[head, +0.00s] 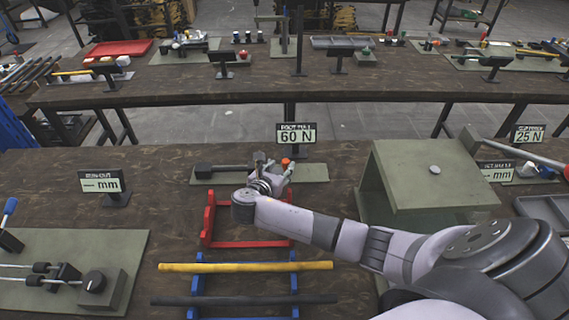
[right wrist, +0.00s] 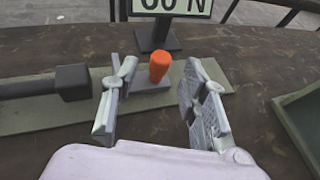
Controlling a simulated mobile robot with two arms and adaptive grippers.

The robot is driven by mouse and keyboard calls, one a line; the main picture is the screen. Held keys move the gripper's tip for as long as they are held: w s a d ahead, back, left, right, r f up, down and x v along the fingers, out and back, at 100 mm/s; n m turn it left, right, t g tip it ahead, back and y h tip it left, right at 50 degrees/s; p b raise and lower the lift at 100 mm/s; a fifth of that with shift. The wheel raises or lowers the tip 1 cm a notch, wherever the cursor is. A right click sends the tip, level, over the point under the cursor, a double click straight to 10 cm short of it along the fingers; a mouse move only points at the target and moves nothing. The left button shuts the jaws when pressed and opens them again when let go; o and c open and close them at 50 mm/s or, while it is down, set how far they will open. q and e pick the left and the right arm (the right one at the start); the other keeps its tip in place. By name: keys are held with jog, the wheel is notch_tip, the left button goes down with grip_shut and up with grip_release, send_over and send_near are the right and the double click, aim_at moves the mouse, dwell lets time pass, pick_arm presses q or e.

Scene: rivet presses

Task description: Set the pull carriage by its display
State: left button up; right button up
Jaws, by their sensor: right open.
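The pull carriage is a small grey block with an upright orange knob (right wrist: 159,66), on a green base plate (head: 313,173). Its display (head: 296,135) reads 60 N in the head view. The lower part of this display (right wrist: 172,6) shows at the top of the right wrist view. My right gripper (head: 273,172) is open, its two fingers spread on either side of the orange knob, with gaps to both. The knob also shows in the head view (head: 286,162), partly behind the gripper. My left gripper is not in view.
A dark bar with a block end (right wrist: 73,82) lies left of the carriage. A red stand (head: 208,222) and yellow and black rods on a blue rack (head: 245,287) stand nearer. Other displays stand left and right.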

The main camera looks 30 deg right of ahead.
jog(key=v, duration=0.7)
dwell(0.3)
